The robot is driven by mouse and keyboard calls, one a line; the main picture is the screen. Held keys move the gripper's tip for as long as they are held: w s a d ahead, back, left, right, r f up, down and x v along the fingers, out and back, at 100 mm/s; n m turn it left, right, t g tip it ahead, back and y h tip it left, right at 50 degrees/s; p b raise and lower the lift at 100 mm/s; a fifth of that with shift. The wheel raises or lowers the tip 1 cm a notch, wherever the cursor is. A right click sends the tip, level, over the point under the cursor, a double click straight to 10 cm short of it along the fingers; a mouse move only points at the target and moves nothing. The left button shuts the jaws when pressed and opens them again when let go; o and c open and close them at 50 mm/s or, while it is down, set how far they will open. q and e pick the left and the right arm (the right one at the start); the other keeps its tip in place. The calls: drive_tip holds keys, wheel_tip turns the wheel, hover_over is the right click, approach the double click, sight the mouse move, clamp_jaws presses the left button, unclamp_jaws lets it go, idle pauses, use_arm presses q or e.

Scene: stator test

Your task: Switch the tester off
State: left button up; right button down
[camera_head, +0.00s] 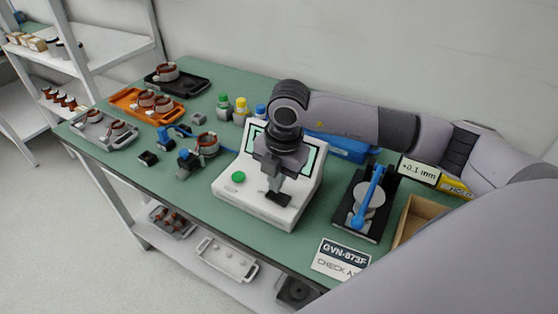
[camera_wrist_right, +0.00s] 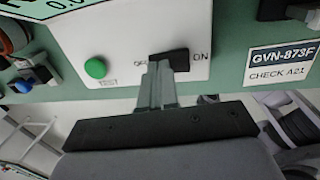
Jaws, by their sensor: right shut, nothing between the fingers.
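The tester (camera_head: 254,200) is a white box with a sloped screen on the green bench. A round green button (camera_head: 238,177) is on its front, also seen in the right wrist view (camera_wrist_right: 95,68). A black switch (camera_wrist_right: 176,59) sits between the OFF and ON labels; I cannot tell surely which way it is set. My right gripper (camera_head: 276,196) is over the front of the tester, fingers shut and empty. In the right wrist view its fingertips (camera_wrist_right: 158,72) are at the switch, near its OFF side; contact is not clear. My left gripper is not in view.
A black fixture with a blue lever (camera_head: 368,195) and a cardboard box (camera_head: 413,218) stand right of the tester. A GVN-873F sign (camera_head: 341,258) is at the front edge. Trays with copper-wound parts, including an orange tray (camera_head: 128,101), and coloured-cap bottles (camera_head: 241,107) are left and behind.

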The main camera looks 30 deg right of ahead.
drive_tip(key=shift+w+f, duration=0.1)
drive_tip(key=shift+f, duration=0.4)
drive_tip(key=shift+a+f+b, duration=0.1)
drive_tip(key=shift+f+b, duration=0.3)
drive_tip(key=shift+b, duration=0.1)
drive_tip(key=shift+r, duration=0.2)
drive_tip(key=shift+s+d+p, duration=0.4)
drive_tip(key=shift+s+d, duration=0.05)
drive_tip(key=shift+s, duration=0.25)
